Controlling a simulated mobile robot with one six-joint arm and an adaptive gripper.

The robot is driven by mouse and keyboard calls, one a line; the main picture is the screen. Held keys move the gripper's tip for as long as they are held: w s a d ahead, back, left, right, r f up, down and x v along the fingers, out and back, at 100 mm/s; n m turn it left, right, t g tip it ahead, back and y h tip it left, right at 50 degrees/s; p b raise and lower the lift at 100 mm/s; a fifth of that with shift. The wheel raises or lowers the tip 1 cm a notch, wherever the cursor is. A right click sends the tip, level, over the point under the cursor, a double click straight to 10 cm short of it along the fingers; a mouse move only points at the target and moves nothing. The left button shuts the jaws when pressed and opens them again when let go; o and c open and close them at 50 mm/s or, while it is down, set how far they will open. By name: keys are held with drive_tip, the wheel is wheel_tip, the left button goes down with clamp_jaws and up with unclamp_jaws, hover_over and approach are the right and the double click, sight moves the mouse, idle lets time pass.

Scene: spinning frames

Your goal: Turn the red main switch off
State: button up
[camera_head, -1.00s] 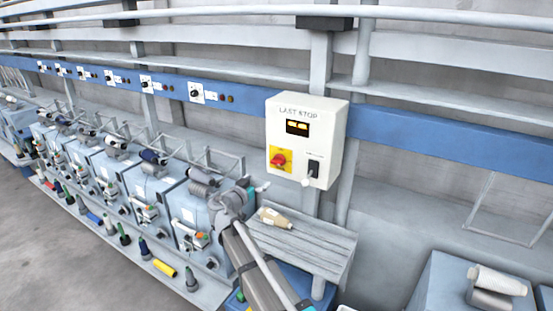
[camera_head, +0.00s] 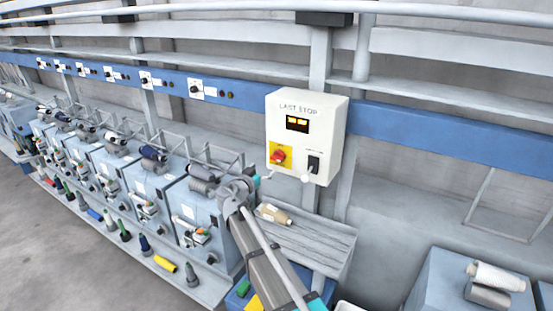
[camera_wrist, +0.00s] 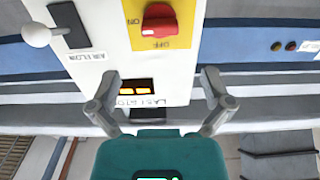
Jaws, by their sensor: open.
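The red main switch (camera_head: 278,157) is a rotary knob on a yellow plate, low on the left of the white "LAST STOP" box. In the wrist view the red switch (camera_wrist: 159,22) shows at the top, with the box upside down. "ON" and "OFF" are printed on the yellow plate (camera_wrist: 176,42); I cannot tell surely which one the knob points to. My gripper (camera_wrist: 159,75) is open and empty, its fingers spread and apart from the knob. In the head view my gripper (camera_head: 264,177) is just below and left of the switch, small and partly unclear.
The white box (camera_head: 330,130) also carries a lit amber display (camera_head: 297,124) and a black switch with a white ball lever (camera_head: 307,178), close right of the red switch. Below is a grey slatted shelf (camera_head: 310,243) with a tan bobbin (camera_head: 274,214). Spinning machines line the left.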

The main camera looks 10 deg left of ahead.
sight(275, 159)
drive_tip(key=x, duration=0.9)
drive_tip(key=shift+w+d, duration=0.1)
drive_tip(key=shift+w, duration=0.1)
drive_tip(key=c, duration=1.1)
